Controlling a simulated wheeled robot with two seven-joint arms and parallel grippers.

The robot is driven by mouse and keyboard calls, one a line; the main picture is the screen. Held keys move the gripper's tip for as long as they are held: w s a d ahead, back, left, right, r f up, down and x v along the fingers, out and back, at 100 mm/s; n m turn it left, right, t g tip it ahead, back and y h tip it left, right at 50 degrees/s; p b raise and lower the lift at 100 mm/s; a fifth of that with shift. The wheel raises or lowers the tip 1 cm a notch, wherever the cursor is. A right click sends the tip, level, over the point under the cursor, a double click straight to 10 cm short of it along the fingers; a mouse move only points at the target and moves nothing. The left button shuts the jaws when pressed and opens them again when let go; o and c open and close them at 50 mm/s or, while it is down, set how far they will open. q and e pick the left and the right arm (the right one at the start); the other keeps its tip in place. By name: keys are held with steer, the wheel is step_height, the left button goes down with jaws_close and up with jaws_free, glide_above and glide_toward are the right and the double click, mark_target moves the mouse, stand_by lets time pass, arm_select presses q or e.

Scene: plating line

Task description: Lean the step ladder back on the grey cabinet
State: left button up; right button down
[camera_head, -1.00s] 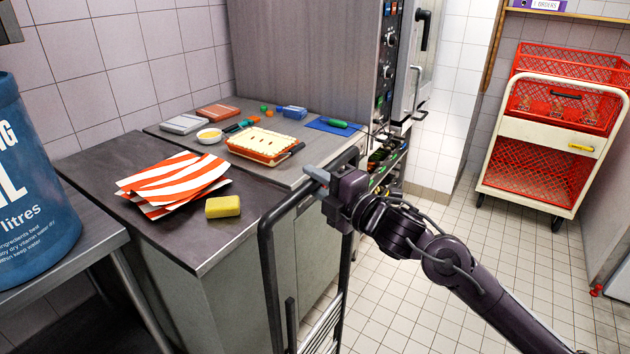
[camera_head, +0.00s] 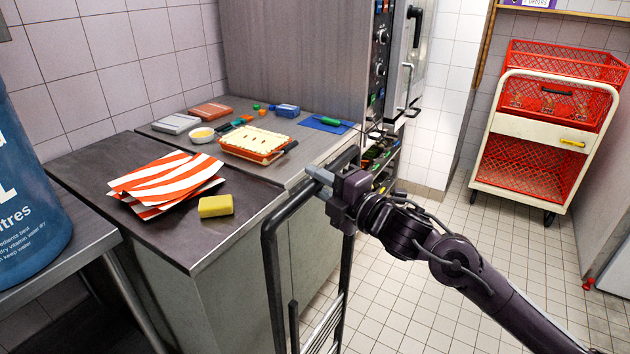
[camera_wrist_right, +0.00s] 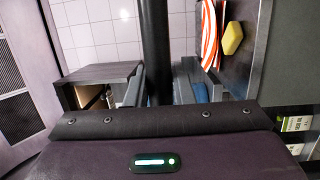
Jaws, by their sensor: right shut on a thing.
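The step ladder (camera_head: 270,262) has a black tubular frame and stands upright in front of the grey cabinet (camera_head: 228,300). Its top rail runs along the cabinet's front edge; whether it touches the cabinet I cannot tell. Its feet are out of the picture. My right gripper (camera_head: 320,180) is shut on the ladder's top rail. In the right wrist view the dark tube (camera_wrist_right: 156,45) passes between the fingers (camera_wrist_right: 158,88). My left gripper is not in view.
On the worktop lie striped cloths (camera_head: 165,182), a yellow sponge (camera_head: 215,206) and a baking dish (camera_head: 253,145). A blue drum (camera_head: 35,200) stands on a table (camera_head: 85,240) at left. A cart with red crates (camera_head: 540,135) stands far right. Tiled floor (camera_head: 410,270) is clear between.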

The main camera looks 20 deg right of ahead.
steer(key=shift+s+d+r, duration=0.25)
steer(key=shift+s+d, duration=0.1)
steer(key=shift+s, duration=0.15)
steer(key=shift+s+d+r, duration=0.25)
steer(key=shift+s+d, duration=0.1)
steer(key=shift+s, duration=0.1)
stand_by(1.4)
steer(key=shift+f+b, duration=1.45)
steer(key=shift+b, duration=0.1)
stand_by(1.3)
steer(key=shift+s+f, duration=0.1)
steer(key=shift+f, duration=0.4)
steer(key=shift+a, duration=0.1)
steer(key=shift+h, duration=0.3)
steer(key=shift+w+a+f, duration=0.15)
steer(key=shift+w+a, duration=0.55)
steer(key=shift+w, duration=0.25)
steer(key=shift+w+a+f, duration=0.1)
steer(key=shift+w+a, duration=0.6)
steer(key=shift+w, duration=0.2)
steer(key=shift+w+a+p, duration=0.1)
steer(key=shift+p, duration=0.2)
